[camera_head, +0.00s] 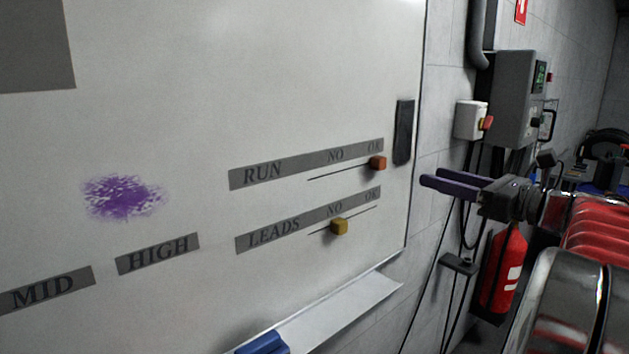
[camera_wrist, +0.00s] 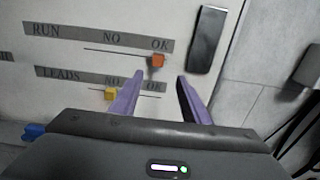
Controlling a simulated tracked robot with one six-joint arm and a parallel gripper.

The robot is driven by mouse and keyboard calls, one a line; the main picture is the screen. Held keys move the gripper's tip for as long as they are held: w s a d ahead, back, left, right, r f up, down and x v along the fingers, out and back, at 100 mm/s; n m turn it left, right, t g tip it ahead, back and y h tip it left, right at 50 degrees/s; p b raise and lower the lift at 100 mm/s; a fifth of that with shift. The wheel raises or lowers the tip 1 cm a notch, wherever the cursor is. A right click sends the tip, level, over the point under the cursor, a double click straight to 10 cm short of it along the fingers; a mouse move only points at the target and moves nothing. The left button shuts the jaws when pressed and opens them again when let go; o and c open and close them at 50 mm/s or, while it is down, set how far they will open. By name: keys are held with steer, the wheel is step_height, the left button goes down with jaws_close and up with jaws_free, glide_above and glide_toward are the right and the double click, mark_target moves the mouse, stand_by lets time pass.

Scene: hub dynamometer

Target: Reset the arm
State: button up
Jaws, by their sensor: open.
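My gripper (camera_head: 447,184) has two purple fingers. In the head view it is at the right, held out toward the whiteboard's right edge with nothing between the fingers. The wrist view also shows the two fingers (camera_wrist: 160,85) apart and empty, in front of the whiteboard. My arm's red and chrome links fill the lower right of the head view.
The whiteboard (camera_head: 200,60) carries a RUN slider with an orange knob (camera_head: 377,163) at OK and a LEADS slider with a yellow knob (camera_head: 339,227) near NO. A black pad (camera_head: 403,132), grey control box (camera_head: 514,95), and red extinguisher (camera_head: 503,270) are nearby.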

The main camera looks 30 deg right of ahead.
steer(key=w+a+f+n+g+y, duration=0.1)
steer(key=a+f+n+g, duration=0.4)
steer(key=a, duration=0.7)
steer(key=a+f+n+g+y, duration=0.1)
steer(key=a+f+n+g, duration=0.2)
steer(key=a+f+n, duration=0.75)
steer(key=s+a+f+n+g+h, duration=0.3)
steer(key=s+a+f+n+h, duration=0.3)
steer(key=s+a+f+n, duration=0.5)
steer(key=s+a+n, duration=0.2)
steer(key=s+n, duration=0.1)
steer(key=n, duration=0.3)
steer(key=shift+a+g+h, duration=0.3)
steer(key=shift+g, duration=0.1)
steer(key=shift+f+n, duration=0.1)
steer(key=shift+n, duration=0.15)
steer(key=shift+c, duration=0.4)
steer(key=shift+c, duration=0.8)
steer(key=shift+a, duration=0.1)
steer(key=shift+c, duration=0.2)
